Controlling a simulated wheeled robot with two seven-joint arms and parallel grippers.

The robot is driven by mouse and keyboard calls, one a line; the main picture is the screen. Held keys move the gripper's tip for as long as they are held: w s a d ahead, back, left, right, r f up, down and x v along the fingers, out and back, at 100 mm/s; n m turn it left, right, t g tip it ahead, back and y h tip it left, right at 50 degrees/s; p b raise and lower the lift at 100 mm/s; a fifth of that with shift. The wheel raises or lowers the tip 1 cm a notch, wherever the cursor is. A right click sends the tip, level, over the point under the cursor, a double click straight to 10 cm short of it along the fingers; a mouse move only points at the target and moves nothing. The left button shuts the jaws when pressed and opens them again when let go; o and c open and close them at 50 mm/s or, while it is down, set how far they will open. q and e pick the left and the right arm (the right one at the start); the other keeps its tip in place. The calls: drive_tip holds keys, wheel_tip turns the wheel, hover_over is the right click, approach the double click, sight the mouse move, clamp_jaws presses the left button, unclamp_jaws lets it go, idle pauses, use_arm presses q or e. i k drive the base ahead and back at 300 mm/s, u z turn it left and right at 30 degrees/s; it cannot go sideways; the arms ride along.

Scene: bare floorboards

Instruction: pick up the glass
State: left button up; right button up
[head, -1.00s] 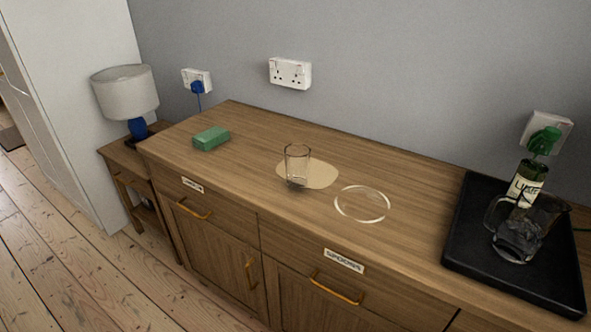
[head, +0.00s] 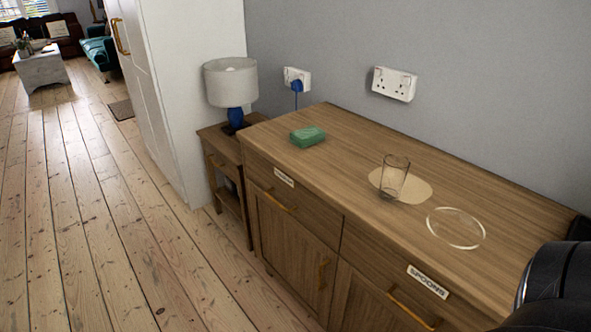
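A clear, empty-looking glass (head: 393,178) stands upright on the wooden sideboard (head: 345,140). It stands on or at the edge of a pale, rounded flat patch (head: 415,188) on the top; I cannot tell whether this is a mat or a spill. No gripper is in view. A dark, rounded part of what looks like my own right arm shows at the lower right and covers that end of the sideboard.
A clear ring or plate (head: 456,228) lies right of the glass. A green block (head: 307,137) lies at the sideboard's left end. A side table (head: 222,148) with a lamp (head: 232,84) stands beyond. Open floorboards (head: 95,220) lie to the left.

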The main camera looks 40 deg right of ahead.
sight(393, 179)
drive_tip(key=u, duration=0.25)
drive_tip(key=i, duration=1.05)
drive_tip(key=z, duration=2)
